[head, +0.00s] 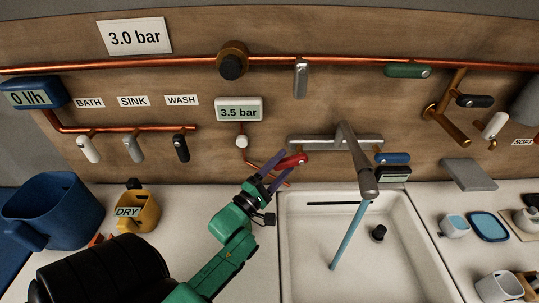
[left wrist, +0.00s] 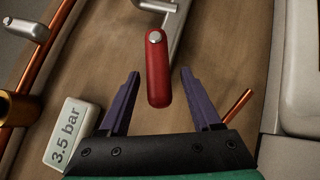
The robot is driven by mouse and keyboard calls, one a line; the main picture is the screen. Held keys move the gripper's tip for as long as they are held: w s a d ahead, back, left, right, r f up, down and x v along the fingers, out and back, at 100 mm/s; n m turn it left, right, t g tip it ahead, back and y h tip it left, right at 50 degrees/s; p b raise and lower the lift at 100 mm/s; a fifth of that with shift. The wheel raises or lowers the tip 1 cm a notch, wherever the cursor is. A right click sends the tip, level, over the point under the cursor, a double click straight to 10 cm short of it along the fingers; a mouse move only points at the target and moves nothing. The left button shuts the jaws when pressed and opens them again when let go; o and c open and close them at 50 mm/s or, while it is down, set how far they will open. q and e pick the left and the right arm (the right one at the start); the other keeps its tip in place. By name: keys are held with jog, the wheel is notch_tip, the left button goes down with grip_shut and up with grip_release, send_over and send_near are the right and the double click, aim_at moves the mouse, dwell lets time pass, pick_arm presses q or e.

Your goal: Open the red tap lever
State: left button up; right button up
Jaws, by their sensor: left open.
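The red tap lever (head: 291,160) is at the left end of the grey tap bar (head: 318,143) above the sink. In the left wrist view the red lever (left wrist: 158,75) points down towards my left gripper (left wrist: 157,95), its lower end between the two purple fingers. The fingers are open, with a gap on each side of the lever. In the head view my left gripper (head: 271,170) reaches up from the lower left to the lever. The tap spout (head: 366,170) has a blue stream below it. My right gripper is not in view.
A blue lever (head: 393,158) is at the bar's right end. The sink (head: 305,255) lies below. A 3.5 bar display (head: 239,110) is left of the tap. A yellow cup (head: 137,210) and blue jug (head: 52,210) stand on the left counter.

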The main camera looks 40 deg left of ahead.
pick_arm(q)
jog(key=b+v, duration=0.3)
jog(key=v, duration=1.1)
jog(key=shift+c, duration=0.3)
